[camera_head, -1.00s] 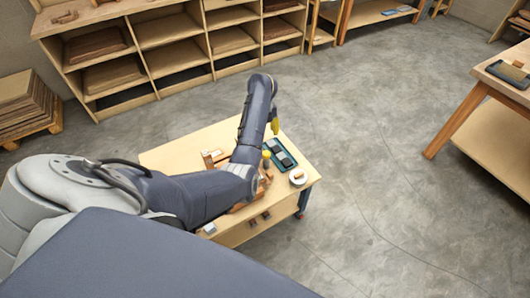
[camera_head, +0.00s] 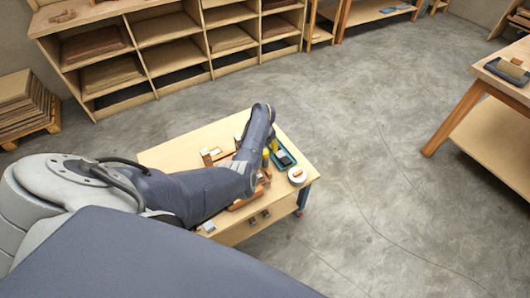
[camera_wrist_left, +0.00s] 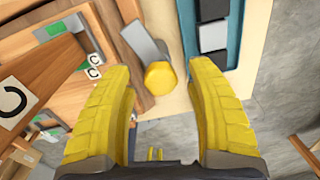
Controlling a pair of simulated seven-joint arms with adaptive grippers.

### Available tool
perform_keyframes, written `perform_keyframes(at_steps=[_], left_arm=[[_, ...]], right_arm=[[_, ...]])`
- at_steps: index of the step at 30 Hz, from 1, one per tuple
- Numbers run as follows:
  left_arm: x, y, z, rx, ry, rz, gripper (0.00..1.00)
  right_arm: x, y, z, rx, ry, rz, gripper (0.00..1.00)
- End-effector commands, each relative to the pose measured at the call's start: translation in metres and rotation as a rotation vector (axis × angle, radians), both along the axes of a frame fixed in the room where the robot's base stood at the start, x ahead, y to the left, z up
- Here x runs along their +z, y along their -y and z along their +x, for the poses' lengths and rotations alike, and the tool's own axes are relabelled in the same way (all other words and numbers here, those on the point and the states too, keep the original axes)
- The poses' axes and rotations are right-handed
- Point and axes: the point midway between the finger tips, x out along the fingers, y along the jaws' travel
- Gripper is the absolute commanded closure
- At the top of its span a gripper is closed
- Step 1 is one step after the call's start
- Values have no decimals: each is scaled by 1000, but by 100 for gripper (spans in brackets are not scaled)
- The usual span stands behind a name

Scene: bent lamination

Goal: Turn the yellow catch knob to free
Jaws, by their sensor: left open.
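The yellow catch knob (camera_wrist_left: 160,77) is a small faceted knob at the end of a short grey metal bar (camera_wrist_left: 145,42), beside the wooden fixture (camera_wrist_left: 70,70). My left gripper (camera_wrist_left: 157,69) is open in the left wrist view. Its two ribbed yellow fingers lie left and right of the knob, with a gap on each side. I cannot tell whether the fingertips are level with the knob. In the head view my left gripper (camera_head: 271,148) is low over the bench, largely hidden by its own arm. My right gripper is not in view.
A teal tray (camera_head: 285,162) with dark and light blocks lies just right of the knob. A white round item (camera_head: 297,175) sits near the bench (camera_head: 175,153) corner. Wooden fixture parts carry white "C" labels (camera_wrist_left: 93,66). Shelves (camera_head: 170,62) stand behind, with open floor to the right.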

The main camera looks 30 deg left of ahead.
Motion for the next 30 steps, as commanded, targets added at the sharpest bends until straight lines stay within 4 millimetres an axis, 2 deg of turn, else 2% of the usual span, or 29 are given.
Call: perform_keyframes(at_steps=[15, 27, 30], left_arm=[[-5, 0, 0, 1, 1, -1, 45], [-5, 0, 0, 1, 1, -1, 91], [-5, 0, 0, 1, 1, 0, 100]], right_arm=[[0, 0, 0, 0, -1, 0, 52], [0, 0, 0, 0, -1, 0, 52], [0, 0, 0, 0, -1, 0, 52]])
